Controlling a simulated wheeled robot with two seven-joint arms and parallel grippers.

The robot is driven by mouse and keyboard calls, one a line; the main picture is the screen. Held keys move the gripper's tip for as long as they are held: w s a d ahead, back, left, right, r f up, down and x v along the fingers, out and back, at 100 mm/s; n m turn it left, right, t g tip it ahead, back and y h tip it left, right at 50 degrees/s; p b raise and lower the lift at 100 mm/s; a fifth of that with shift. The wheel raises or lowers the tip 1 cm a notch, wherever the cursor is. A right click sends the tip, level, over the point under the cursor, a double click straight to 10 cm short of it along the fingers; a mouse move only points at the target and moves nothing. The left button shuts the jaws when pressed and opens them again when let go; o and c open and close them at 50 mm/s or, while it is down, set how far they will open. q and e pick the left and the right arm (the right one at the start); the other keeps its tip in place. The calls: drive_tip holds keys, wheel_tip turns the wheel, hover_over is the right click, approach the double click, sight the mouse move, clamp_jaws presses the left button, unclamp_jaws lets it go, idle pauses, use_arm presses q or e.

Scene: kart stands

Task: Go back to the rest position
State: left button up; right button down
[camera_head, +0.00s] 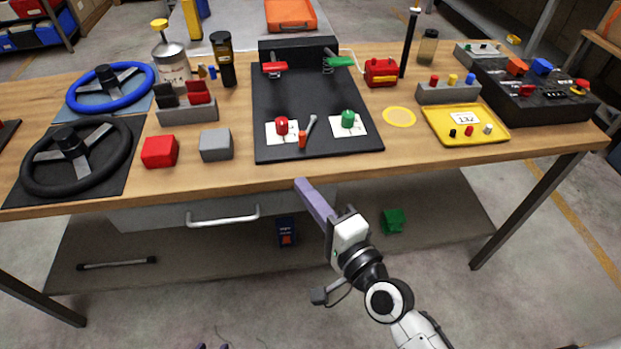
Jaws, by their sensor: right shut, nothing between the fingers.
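My right gripper (301,186) reaches up from the lower right. Its long purple fingers are shut together with nothing between them. The fingertips show just in front of the workbench (215,187), near its front edge below the black board; I cannot tell how far apart they are. At the bottom edge of the view, left of the middle, small dark tips (213,346) show, likely my left gripper. They are cut off, so I cannot tell whether they are open or shut.
The black board (297,100) holds red and green knobs and an orange-handled tool. Two steering wheels (111,77) lie at left, a yellow tray (468,143) and control box (545,110) at right. A drawer handle (222,221) sticks out below the front edge; a lower shelf (185,277) runs beneath.

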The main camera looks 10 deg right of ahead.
idle(0.4)
drive_tip(key=s+d+f+n+g+h, duration=0.2)
drive_tip(key=s+d+f+n+g, duration=0.2)
drive_tip(key=s+f+n, duration=0.4)
drive_tip(key=s+d+f+n+g+h, duration=0.2)
drive_tip(key=s+d+f+n+g, duration=0.2)
drive_tip(key=s+f+n, duration=0.3)
drive_tip(key=s+d+f, duration=0.1)
drive_tip(key=s+f, duration=0.3)
drive_tip(key=f, duration=0.4)
drive_tip(key=shift+s+d+f+n, duration=0.2)
drive_tip(key=shift+s+d+n, duration=0.15)
drive_tip(key=shift+s+n, duration=0.05)
